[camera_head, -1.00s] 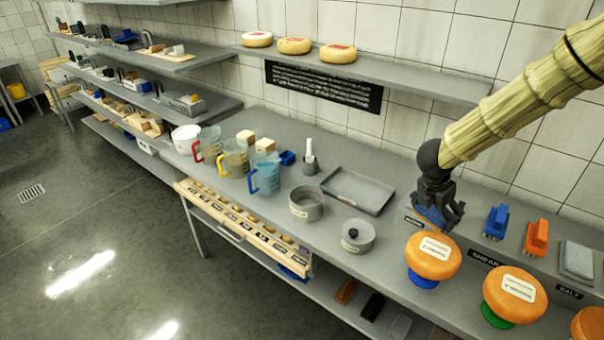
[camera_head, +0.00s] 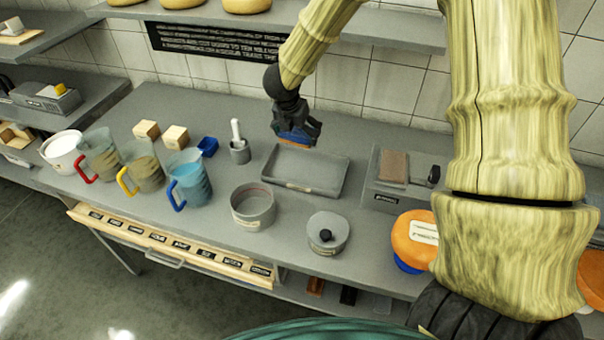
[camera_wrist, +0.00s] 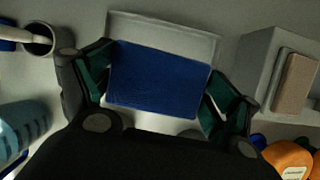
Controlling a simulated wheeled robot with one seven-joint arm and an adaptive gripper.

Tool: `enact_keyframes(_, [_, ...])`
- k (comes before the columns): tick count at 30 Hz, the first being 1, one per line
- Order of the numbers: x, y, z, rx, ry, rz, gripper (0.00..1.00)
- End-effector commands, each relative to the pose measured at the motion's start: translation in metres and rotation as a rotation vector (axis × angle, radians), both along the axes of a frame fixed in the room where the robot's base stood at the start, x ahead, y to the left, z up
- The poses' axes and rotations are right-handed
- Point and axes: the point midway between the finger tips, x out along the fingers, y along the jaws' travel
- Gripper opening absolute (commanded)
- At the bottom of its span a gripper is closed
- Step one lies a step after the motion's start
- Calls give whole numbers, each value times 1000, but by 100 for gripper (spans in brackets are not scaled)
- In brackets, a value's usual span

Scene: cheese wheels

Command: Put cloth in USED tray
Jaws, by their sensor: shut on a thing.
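My gripper (camera_head: 296,126) is shut on a blue, flat, rectangular cloth (camera_head: 297,137). It holds the cloth above the back edge of a shallow grey tray (camera_head: 305,172). The tray lies on the counter and looks empty; the small label on its front is too small to read. In the wrist view the blue cloth (camera_wrist: 155,80) is spread between both fingers and hides much of the grey tray (camera_wrist: 165,28) below it.
A grey holder (camera_head: 385,196) with a brown pad stands right of the tray. A round sieve (camera_head: 253,205) and a lidded pot (camera_head: 328,233) stand in front. A small cup with a white-handled tool (camera_head: 239,150) and jugs (camera_head: 188,180) stand left. A shelf (camera_head: 370,25) runs above.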

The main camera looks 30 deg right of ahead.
Motion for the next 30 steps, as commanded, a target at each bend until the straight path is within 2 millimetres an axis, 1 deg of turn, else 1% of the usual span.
enact_keyframes(1, [-1,-2,-20,0,0,14,66])
enact_keyframes(6, [-2,-8,-49,4,3,59,66])
enact_keyframes(9, [-3,-11,-60,6,6,77,66])
enact_keyframes(17, [-7,-15,-75,6,8,95,66])
enact_keyframes(24, [-8,-16,-108,6,10,94,66])
enact_keyframes(27, [-8,-16,-118,6,9,94,66])
enact_keyframes(30, [-8,-16,-123,7,8,93,66])
